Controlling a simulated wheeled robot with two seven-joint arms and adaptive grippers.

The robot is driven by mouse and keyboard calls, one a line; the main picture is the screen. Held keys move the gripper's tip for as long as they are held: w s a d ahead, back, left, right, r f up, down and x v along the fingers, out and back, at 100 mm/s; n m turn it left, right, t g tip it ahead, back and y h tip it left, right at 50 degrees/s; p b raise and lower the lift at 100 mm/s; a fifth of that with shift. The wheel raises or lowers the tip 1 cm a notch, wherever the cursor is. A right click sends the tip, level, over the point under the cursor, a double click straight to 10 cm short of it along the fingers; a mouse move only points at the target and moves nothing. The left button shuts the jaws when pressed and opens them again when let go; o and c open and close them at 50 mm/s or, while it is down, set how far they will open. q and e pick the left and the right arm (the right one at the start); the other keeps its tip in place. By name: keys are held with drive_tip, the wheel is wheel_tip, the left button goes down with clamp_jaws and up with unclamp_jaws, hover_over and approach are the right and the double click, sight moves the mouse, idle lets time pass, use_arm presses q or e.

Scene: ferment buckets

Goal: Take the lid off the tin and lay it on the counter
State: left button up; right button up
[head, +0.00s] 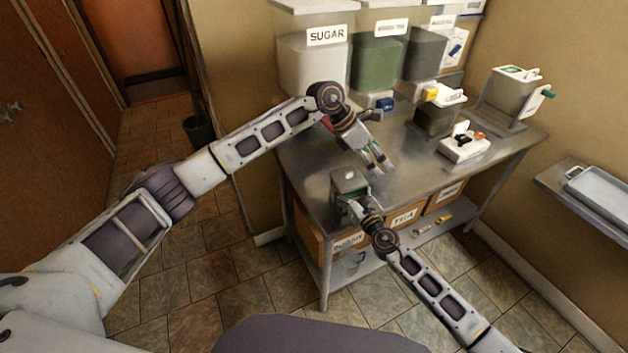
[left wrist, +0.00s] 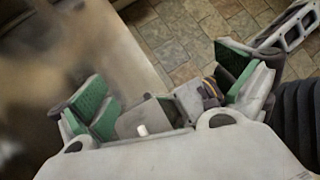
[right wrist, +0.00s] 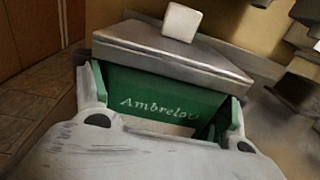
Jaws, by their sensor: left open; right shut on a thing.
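The tin is green with pale lettering in the right wrist view (right wrist: 160,107). Its flat grey lid (right wrist: 175,57) sits on top, with a white block-shaped knob (right wrist: 181,21). In the head view the tin (head: 349,186) is at the counter's front edge; whether it rests on the counter I cannot tell. My right gripper (head: 354,207) is shut on the tin's body, a finger on either side below the lid. My left gripper (head: 380,166) is open and empty, above and just right of the tin. In the left wrist view the lid (left wrist: 140,112) and knob (left wrist: 142,129) show between its spread fingers.
The metal counter (head: 410,165) has free room right of the tin. Behind stand a sugar bin (head: 312,60), a green-filled bin (head: 378,62) and other containers. A white box with small items (head: 464,148) is farther right. Labelled boxes (head: 405,217) sit below.

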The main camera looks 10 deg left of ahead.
use_arm(q)
drive_tip(key=f+h, duration=0.1)
drive_tip(key=n+t+h, duration=0.3)
drive_tip(key=t+h, duration=0.1)
drive_tip(key=t, duration=0.5)
approach(346, 173)
drive_tip(key=shift+s+a, duration=0.3)
idle(0.6)
drive_tip(key=shift+d, duration=0.1)
idle(0.3)
drive_tip(key=shift+x, duration=5.9)
drive_tip(key=shift+w, duration=0.1)
drive_tip(key=shift+c, duration=0.3)
drive_tip(key=c, duration=1)
